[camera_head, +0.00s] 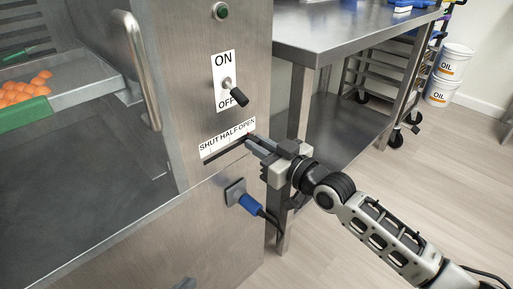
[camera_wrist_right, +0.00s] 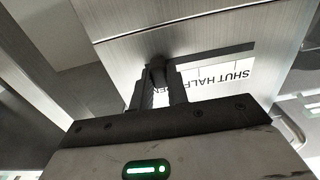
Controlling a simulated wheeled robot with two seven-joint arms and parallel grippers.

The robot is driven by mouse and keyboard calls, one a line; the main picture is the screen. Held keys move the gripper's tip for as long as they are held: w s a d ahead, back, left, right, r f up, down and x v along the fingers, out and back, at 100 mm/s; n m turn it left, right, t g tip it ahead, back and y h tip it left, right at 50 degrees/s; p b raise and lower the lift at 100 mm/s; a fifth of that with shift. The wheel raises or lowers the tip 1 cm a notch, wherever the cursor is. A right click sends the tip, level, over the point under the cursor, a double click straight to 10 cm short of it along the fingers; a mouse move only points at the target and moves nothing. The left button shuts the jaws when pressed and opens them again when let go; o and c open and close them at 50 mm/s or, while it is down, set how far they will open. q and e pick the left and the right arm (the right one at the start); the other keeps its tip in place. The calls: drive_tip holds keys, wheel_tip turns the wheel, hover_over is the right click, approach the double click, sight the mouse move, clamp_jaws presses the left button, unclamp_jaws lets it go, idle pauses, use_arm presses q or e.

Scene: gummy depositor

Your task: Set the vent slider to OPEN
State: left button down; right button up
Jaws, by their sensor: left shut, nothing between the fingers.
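The vent slider's slot (camera_head: 224,151) runs under a white label (camera_head: 228,138) reading SHUT, HALF, OPEN on the steel panel. My right gripper (camera_head: 250,142) reaches in from the right to the OPEN end of the slot. In the right wrist view its fingers close on the dark slider knob (camera_wrist_right: 157,61), beside the label (camera_wrist_right: 225,78), whose OPEN end is partly covered by a finger. The knob is mostly hidden by the fingers in the head view.
An ON/OFF switch (camera_head: 227,84) with a black lever sticks out above the slot. A blue plug (camera_head: 250,204) with a cable sits below it. A door handle (camera_head: 137,68) stands to the left. A steel table (camera_head: 345,30) is behind on the right.

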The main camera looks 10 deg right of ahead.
drive_tip(key=o, duration=0.4)
drive_tip(key=shift+w+d, duration=0.1)
drive_tip(key=shift+d, duration=0.1)
